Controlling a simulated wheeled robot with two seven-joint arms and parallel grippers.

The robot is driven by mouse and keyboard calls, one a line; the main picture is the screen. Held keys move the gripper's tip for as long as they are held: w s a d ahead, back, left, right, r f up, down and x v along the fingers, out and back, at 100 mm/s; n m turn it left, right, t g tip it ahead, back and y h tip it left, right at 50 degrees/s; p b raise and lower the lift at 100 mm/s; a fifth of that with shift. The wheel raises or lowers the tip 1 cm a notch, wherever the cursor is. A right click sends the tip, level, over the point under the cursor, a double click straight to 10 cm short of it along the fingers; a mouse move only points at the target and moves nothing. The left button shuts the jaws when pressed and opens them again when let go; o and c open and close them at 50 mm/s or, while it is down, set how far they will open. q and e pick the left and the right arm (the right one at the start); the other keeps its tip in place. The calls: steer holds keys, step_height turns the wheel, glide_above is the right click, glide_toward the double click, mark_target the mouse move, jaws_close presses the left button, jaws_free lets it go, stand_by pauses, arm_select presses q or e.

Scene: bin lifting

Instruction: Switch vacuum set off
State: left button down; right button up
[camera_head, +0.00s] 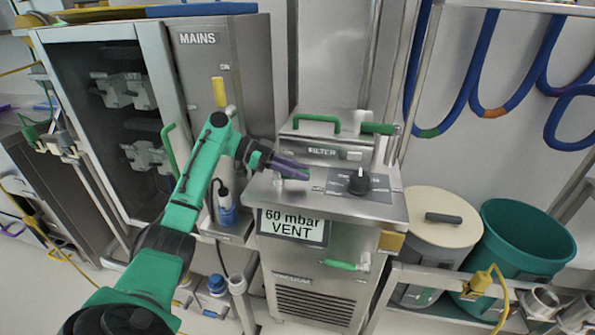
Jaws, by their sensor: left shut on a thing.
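The vacuum set is a steel cabinet (312,283) in the middle. Its display (293,226) reads "60 mbar VENT". A black rotary knob (358,181) sits on the grey control panel of its top. My left gripper (290,169) reaches in from the left over the left part of that top, left of the knob and apart from it. Its purple fingers are shut on a small part, of which only a bit of green shows; the fingers hide the rest. My right gripper is not in view.
A box marked "FILTER" (322,151) with a green handle stands behind the panel. The "MAINS" cabinet (225,75) is at left. A lidded bin (430,238) and a green bin (520,240) stand at right. Blue hoses (460,95) hang at upper right.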

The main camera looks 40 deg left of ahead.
arm_select(q)
steer(key=c, duration=0.7)
jaws_free()
steer(key=v, duration=1.4)
steer(key=shift+s+a+r+b, duration=0.1)
steer(key=shift+s+a+b, duration=0.05)
steer(key=shift+b, duration=0.2)
